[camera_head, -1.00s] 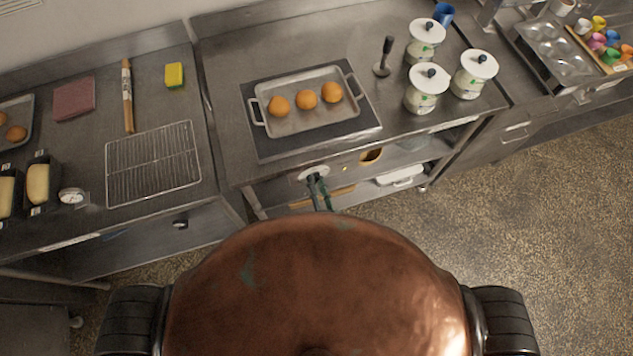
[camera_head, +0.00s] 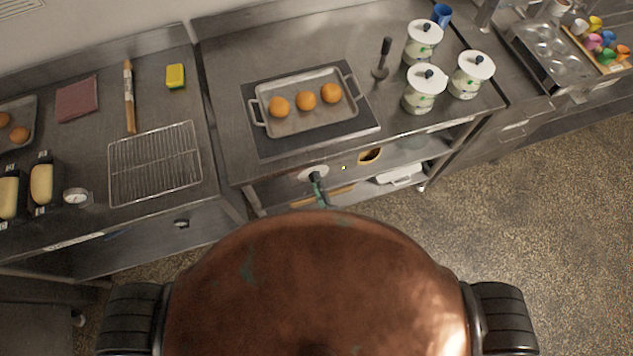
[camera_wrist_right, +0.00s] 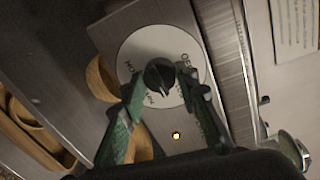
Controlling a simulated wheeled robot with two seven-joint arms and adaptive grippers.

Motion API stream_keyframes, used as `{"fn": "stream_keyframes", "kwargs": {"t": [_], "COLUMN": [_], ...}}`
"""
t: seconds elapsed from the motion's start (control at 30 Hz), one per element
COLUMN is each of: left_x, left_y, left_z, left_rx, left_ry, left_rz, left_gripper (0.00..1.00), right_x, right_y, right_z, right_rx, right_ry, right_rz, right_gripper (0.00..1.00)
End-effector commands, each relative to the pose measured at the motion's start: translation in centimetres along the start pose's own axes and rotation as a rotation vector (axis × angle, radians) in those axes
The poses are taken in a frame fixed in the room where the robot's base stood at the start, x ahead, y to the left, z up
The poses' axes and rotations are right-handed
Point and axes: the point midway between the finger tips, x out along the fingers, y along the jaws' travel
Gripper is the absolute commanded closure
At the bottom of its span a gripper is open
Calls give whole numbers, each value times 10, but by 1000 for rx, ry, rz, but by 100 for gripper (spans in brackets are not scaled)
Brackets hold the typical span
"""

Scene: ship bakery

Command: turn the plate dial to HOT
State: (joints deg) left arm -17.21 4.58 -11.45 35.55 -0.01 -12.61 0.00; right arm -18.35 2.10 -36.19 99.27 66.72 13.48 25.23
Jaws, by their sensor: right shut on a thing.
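The plate dial (camera_wrist_right: 137,48) is a round white disc with dark lettering and a black knob (camera_wrist_right: 160,75) at its centre, on the counter's front panel. The lettering is partly covered and hard to read; I cannot tell which mark the knob points to. My right gripper (camera_wrist_right: 160,88) has its green fingers on either side of the knob and is shut on it. In the head view the dial (camera_head: 313,172) shows behind my right gripper (camera_head: 316,178). My left gripper is not in view.
A dark hot plate (camera_head: 262,150) above the dial carries a tray (camera_head: 300,124) with three round orange-brown buns. White lidded canisters (camera_head: 424,90) stand to the right. A wire rack (camera_head: 155,165) lies left. An open shelf lies below the panel.

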Motion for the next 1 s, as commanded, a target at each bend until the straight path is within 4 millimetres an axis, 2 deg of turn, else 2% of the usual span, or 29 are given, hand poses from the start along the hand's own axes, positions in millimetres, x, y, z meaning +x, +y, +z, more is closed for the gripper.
{"fn": "stream_keyframes", "kwargs": {"t": [0.47,1.0], "left_x": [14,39], "left_y": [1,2], "left_z": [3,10], "left_rx": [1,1], "left_ry": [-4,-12], "left_rz": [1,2], "left_gripper": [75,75], "right_x": [0,0], "right_y": [2,4], "right_z": [-1,-2], "right_rx": [453,965], "right_ry": [-33,-68], "right_rz": [7,14], "right_gripper": [96,96]}}
